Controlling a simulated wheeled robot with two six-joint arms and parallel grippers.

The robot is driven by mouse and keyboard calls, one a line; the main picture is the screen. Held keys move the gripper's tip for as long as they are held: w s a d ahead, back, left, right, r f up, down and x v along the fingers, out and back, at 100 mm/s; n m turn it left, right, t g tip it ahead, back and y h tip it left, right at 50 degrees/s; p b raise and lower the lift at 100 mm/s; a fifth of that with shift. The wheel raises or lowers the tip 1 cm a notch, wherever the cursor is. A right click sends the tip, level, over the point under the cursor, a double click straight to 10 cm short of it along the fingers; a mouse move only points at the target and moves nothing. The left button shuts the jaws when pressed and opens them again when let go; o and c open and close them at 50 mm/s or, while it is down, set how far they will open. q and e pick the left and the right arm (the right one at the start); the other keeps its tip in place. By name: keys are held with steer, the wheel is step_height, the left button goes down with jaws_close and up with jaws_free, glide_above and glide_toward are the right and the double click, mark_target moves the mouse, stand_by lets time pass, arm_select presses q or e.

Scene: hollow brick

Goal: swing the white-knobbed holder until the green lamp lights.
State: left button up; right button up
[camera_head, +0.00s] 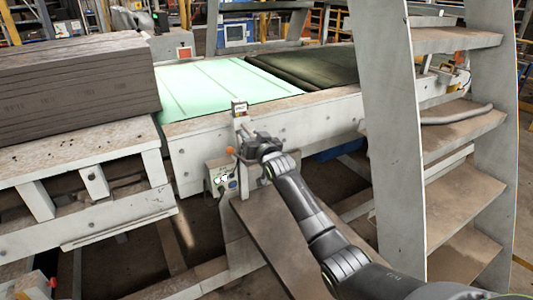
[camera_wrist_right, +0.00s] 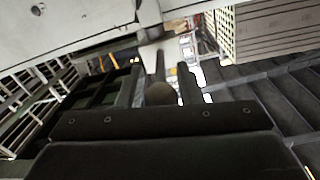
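My right gripper (camera_head: 262,148) is at the bracket on the front edge of the bench, its arm reaching in from the lower right. In the right wrist view, its two fingers (camera_wrist_right: 161,85) stand apart with a dull round knob (camera_wrist_right: 161,94) between them. The knob looks brownish in shadow; a narrow gap seems to show on each side. A pale holder arm (camera_wrist_right: 152,48) runs up beyond the knob. In the head view my gripper hides the knob. A small display box (camera_head: 240,107) stands above the bracket; I cannot make out a lit green lamp. My left gripper is not in view.
A grey control box (camera_head: 222,179) with pale round parts and an orange ball (camera_head: 230,151) are just left of my gripper. A stack of grey boards (camera_head: 75,80) lies at left. A pale green panel (camera_head: 225,85) covers the bench. Metal steps (camera_head: 455,125) stand close at right.

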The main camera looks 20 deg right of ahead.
steer(key=s+b, duration=0.1)
steer(key=s, duration=1.5)
steer(key=shift+s+d+b, duration=0.2)
steer(key=shift+d+b, duration=0.1)
steer(key=shift+d, duration=0.05)
